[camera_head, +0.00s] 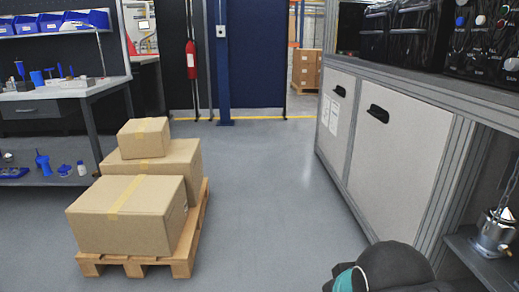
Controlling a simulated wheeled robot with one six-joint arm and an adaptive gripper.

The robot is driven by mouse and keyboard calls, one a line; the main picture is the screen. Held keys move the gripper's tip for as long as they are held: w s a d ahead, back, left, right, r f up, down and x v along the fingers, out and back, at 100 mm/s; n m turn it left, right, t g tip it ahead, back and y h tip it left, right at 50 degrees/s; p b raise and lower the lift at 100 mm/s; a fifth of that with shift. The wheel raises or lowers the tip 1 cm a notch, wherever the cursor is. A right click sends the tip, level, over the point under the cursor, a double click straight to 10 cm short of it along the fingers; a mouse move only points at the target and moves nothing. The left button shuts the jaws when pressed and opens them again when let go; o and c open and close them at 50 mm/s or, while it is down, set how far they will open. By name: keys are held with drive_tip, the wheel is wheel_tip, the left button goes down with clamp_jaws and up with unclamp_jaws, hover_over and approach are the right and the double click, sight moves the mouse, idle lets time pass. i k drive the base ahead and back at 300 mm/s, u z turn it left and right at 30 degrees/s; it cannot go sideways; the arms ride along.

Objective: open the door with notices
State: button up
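The door with notices (331,148) is the farther of two pale grey cabinet doors on the right. White paper sheets (330,114) are stuck on it. Its black handle (340,91) is near its upper right corner. The door looks closed, roughly flush with the nearer door (391,145). The nearer door has its own black handle (378,113) and no sheets. My gripper is not in view. A dark rounded part with a teal cap at the bottom right looks like part of my arm, well short of the notice door.
Cardboard boxes (137,215) stand on a wooden pallet (193,237) at left. A workbench (62,90) is behind them. Open grey floor (265,190) lies between pallet and cabinet. Black equipment (488,40) sits on the cabinet top (440,82). A metal fixture (497,232) stands at far right.

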sight(338, 86)
drive_tip(key=z, duration=0.1)
drive_tip(key=i, duration=4.05)
drive_tip(key=z, duration=0.1)
